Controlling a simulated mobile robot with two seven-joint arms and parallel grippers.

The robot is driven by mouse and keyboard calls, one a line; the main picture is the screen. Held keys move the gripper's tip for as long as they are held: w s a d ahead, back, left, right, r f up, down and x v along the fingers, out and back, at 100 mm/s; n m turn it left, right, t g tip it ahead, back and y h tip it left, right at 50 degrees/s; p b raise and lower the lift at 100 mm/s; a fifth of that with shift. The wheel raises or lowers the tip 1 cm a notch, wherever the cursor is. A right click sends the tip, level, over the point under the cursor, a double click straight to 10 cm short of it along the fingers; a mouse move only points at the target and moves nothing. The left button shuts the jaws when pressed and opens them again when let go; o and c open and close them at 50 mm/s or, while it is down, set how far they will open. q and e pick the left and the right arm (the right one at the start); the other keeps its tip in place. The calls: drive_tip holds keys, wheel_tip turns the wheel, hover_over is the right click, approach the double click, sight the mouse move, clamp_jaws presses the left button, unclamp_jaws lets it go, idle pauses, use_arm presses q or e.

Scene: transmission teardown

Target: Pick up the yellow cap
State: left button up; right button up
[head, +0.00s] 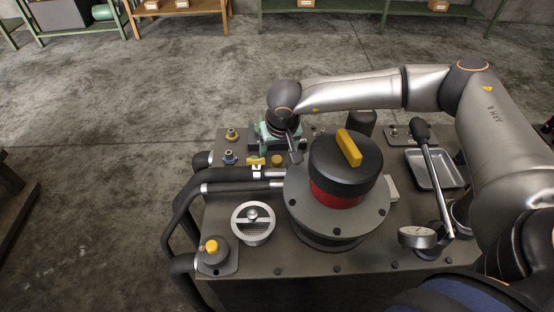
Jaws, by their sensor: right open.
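Several yellow parts sit on the dark machine, and I cannot tell for sure which is the cap. A small round yellow cap (278,160) is near the back, just left of and below my right gripper (295,152). A yellow knob (211,246) tops a fitting at the front left. A yellow bar handle (349,148) crosses the large black and red cover. My right gripper reaches in from the right, pointing down at the back of the machine. It is open, and its fingertips are small and partly hidden. My left gripper is not in view.
The tall black and red cover (345,180) stands right of the gripper. A yellow valve handle (256,161) and two small fittings lie to its left.

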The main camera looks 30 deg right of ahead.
drive_tip(key=shift+x, duration=1.1)
clamp_jaws()
